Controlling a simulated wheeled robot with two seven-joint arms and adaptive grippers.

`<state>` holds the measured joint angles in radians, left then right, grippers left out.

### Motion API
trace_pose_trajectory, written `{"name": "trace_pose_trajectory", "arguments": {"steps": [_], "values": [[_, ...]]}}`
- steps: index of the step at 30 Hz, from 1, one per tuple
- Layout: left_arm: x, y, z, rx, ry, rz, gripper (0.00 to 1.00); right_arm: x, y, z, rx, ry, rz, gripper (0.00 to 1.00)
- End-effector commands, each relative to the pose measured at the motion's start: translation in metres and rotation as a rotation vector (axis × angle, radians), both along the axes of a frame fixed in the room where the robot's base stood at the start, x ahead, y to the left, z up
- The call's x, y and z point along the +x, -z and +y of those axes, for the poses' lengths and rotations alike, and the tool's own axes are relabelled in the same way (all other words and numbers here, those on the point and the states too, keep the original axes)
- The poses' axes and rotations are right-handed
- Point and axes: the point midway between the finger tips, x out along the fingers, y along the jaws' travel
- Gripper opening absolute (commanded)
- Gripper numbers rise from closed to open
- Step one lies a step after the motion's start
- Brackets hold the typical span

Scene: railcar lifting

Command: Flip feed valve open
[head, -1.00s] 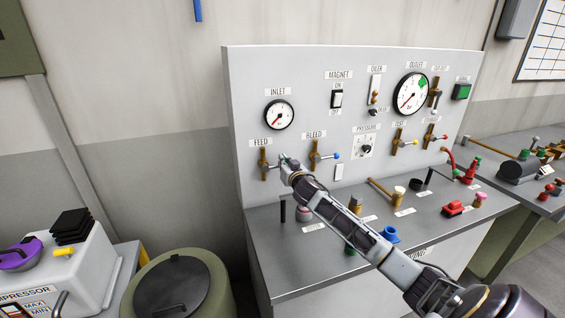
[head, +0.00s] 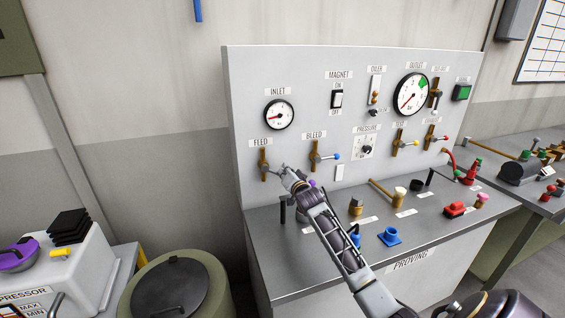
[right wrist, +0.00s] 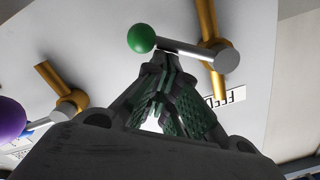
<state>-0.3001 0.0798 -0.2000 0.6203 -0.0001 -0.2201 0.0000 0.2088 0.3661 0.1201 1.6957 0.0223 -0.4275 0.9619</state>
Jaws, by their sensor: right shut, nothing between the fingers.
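The feed valve (head: 263,163) is a brass upright pipe with a side lever on the grey panel, under the FEED label. In the right wrist view its silver lever (right wrist: 186,50) runs from the hub to a green ball knob (right wrist: 141,38), roughly across the brass pipe (right wrist: 208,28). My right gripper (head: 284,169) is at the lever's knob end; its fingers hide the knob in the head view. In the right wrist view the shut, empty fingertips (right wrist: 161,62) are just below the lever; contact is unclear. My left gripper is out of view.
The bleed valve (head: 315,157) with a blue-tipped lever is right of the feed valve. The inlet gauge (head: 279,115) is above. The bench (head: 290,271) carries a blue part (head: 390,237), a red part (head: 455,210) and others. A lidded drum (head: 172,287) stands left.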

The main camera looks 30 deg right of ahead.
Motion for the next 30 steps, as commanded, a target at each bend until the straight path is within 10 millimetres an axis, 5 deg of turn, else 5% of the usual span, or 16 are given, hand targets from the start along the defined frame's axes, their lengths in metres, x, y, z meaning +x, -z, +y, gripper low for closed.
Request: {"name": "trace_pose_trajectory", "arguments": {"steps": [18, 30], "values": [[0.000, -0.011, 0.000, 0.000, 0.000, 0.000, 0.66, 0.003, 0.029, 0.011, 0.417, 0.000, -0.099, 0.00], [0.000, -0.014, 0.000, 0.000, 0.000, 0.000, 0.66, 0.004, 0.037, 0.016, 0.544, 0.000, -0.131, 0.00]]}}
